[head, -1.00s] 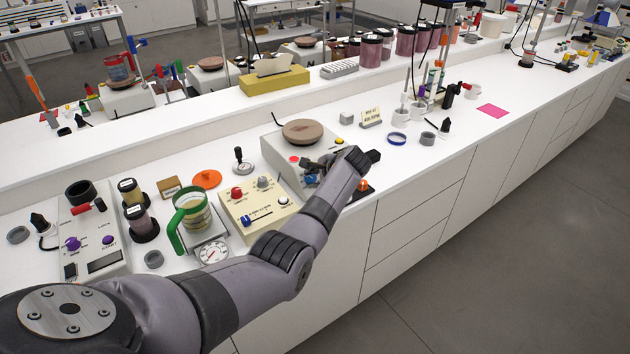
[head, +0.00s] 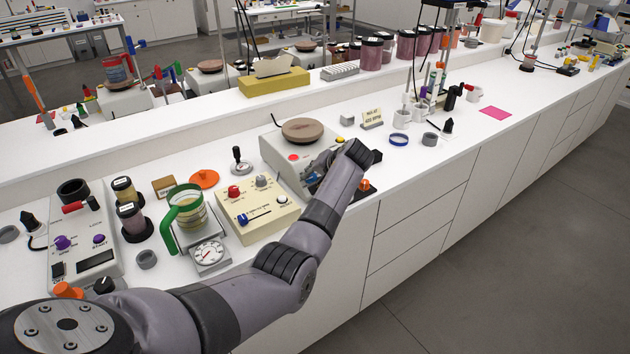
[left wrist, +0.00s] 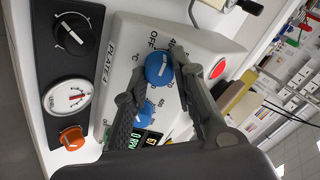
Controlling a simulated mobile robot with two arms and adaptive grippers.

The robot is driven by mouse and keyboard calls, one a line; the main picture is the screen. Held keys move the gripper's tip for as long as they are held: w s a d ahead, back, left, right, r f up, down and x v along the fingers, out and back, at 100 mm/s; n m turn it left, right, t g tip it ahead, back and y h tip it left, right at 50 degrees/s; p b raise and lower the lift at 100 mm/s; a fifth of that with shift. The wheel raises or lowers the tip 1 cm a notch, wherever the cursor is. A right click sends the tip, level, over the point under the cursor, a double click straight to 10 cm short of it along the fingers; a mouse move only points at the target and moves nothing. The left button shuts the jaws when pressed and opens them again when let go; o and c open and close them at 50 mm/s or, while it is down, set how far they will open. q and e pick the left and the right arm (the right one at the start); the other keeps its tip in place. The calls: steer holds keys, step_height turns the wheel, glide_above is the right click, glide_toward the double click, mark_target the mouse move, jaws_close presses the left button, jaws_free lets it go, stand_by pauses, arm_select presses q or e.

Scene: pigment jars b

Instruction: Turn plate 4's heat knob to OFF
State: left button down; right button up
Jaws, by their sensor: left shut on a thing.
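Plate 4 (head: 272,150) is a white box with a round brown top (head: 303,130) in the head view. Its sloped front panel (left wrist: 125,68), lettered PLATE 4, fills the middle of the left wrist view. The blue heat knob (left wrist: 159,68) has a white pointer mark, with OFF and numbers printed around it. My left gripper (left wrist: 157,84) is shut on this knob, a finger on each side. A second blue knob (left wrist: 145,113) and a lit display (left wrist: 146,139) lie partly hidden by the fingers. In the head view my wrist covers most of the panel. My right gripper is not in view.
Beside plate 4 are a black box with a dial knob (left wrist: 76,36), a white gauge (left wrist: 68,97) and an orange knob (left wrist: 72,138). A beige control box (head: 258,208) and a green-handled jug (head: 188,213) stand to the left. Small cups stand to the right.

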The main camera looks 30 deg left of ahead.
arm_select(q)
steer(key=n+b, duration=0.2)
steer(key=n, duration=0.1)
steer(key=shift+f+n, duration=0.2)
steer(key=shift+n, duration=0.1)
steer(key=shift+s+r+n+b, duration=0.1)
steer(key=shift+n+b, duration=0.85)
steer(key=shift+n, duration=0.55)
steer(key=c, duration=1.3)
jaws_free()
steer(key=shift+r, duration=0.1)
steer(key=shift+d+r, duration=0.1)
steer(key=shift+r, duration=0.05)
steer(key=v, duration=1.1)
steer(key=shift+s+d+r, duration=0.1)
steer(key=shift+d+r, duration=0.05)
steer(key=shift+d, duration=0.15)
